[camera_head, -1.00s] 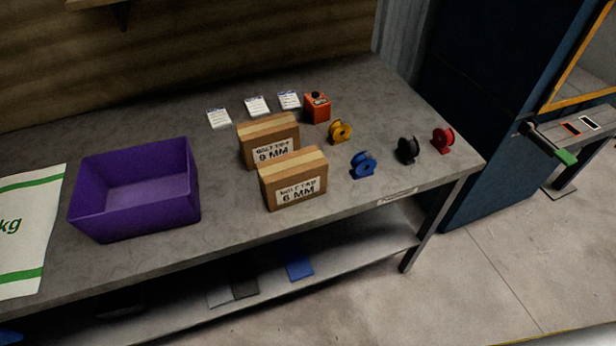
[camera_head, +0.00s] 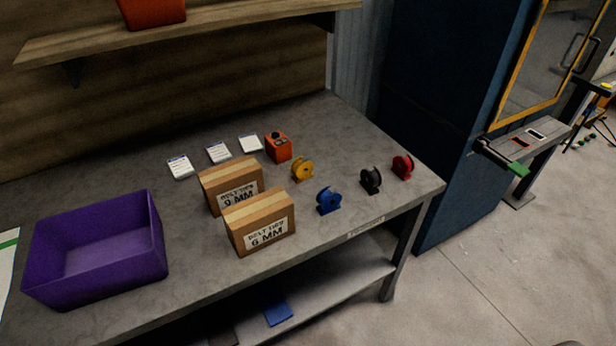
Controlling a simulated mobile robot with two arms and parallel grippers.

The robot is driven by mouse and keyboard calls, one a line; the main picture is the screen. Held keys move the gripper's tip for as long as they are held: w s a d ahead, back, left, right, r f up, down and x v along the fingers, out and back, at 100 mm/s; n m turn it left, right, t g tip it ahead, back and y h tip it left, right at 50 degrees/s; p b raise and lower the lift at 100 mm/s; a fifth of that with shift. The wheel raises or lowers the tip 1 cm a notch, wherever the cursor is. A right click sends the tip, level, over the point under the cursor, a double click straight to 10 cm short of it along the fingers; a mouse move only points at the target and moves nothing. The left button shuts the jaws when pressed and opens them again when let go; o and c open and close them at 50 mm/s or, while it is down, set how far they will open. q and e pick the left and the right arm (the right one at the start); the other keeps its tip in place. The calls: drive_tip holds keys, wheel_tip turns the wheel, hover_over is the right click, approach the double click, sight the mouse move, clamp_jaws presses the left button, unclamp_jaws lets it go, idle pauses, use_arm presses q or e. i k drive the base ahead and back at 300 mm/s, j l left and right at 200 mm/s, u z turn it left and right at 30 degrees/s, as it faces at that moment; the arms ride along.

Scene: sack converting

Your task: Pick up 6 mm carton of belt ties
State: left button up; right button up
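The 6 mm carton (camera_head: 260,226) is a brown cardboard box with a tape strip on top and a white label reading "6 MM". It stands upright on the grey workbench (camera_head: 195,275), near the front edge. A similar carton labelled "9 MM" (camera_head: 230,186) stands just behind it and to the left, partly hidden by it. Neither of my grippers shows in the head view.
A purple open bin (camera_head: 95,250) stands left of the cartons. Blue (camera_head: 328,201), yellow (camera_head: 302,169), black (camera_head: 371,180) and red (camera_head: 403,166) spools stand to the right. An orange box (camera_head: 278,147) and white cards (camera_head: 219,153) lie behind. A shelf (camera_head: 230,27) hangs above.

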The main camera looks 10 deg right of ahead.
sight(252, 225)
drive_tip(key=u, duration=1.15)
drive_tip(key=i+j+u, duration=0.45)
drive_tip(key=j, duration=0.15)
drive_tip(key=i+j+u, duration=0.4)
drive_tip(key=j, duration=0.15)
